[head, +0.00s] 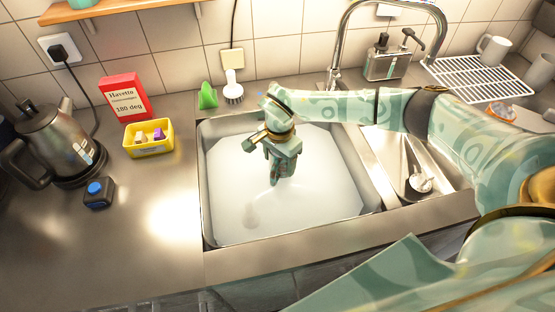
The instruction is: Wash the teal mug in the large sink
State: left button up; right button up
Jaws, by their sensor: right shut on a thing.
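The large sink (213,218) is filled with cloudy white water. My right gripper (277,178) points down into it near the middle, its fingertips at the water surface. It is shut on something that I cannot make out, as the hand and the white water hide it. I cannot clearly identify the teal mug; a pale green item (83,3) on the shelf is cut off by the top edge. My left gripper is out of view.
A small sink (397,150) with a strainer lies right of the large one. The tap (338,50) stands behind. A green sponge-like item (207,97) and brush (233,90) stand at the back.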

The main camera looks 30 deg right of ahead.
jog(key=shift+f+b, duration=2.35)
jog(key=shift+f, duration=0.6)
jog(key=shift+f+b, duration=0.45)
jog(key=shift+f, duration=0.5)
jog(key=shift+r, duration=0.15)
dwell(1.4)
notch_tip(320, 180, up, 8)
jog(key=p, duration=0.6)
jog(key=shift+r, duration=0.1)
dwell(1.1)
